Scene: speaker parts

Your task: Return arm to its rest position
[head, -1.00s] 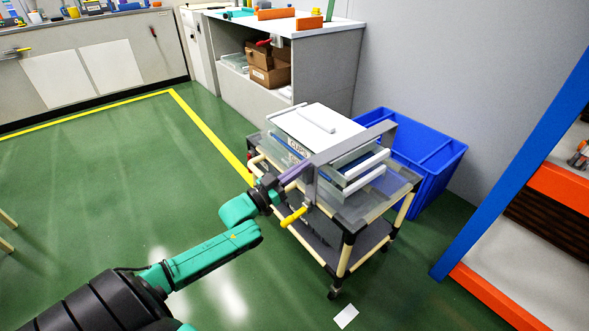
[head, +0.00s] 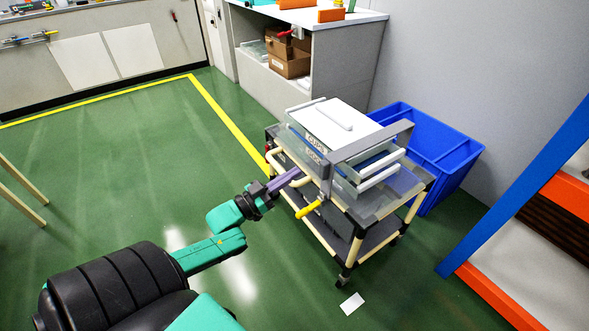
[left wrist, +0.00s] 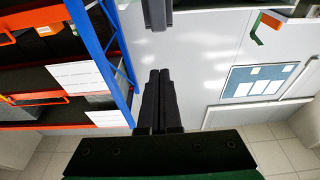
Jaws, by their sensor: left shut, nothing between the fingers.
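My left arm comes in from the lower left in the head view. Its gripper (head: 297,172) has purple-grey fingers that point at the near left side of the cart. The fingers are shut and empty. In the left wrist view the two dark fingers (left wrist: 158,76) lie side by side with nothing between them. The tips are close to the grey bracket (head: 328,170) on the cart in the head view; I cannot tell the exact gap. My right gripper is not in view.
The cart (head: 347,247) carries clear trays with a white lid (head: 340,122); a yellow handle (head: 308,209) sticks out of its near side. A blue bin (head: 440,150) stands behind it. A blue and orange rack (head: 520,185) is at right. Green floor at left is open.

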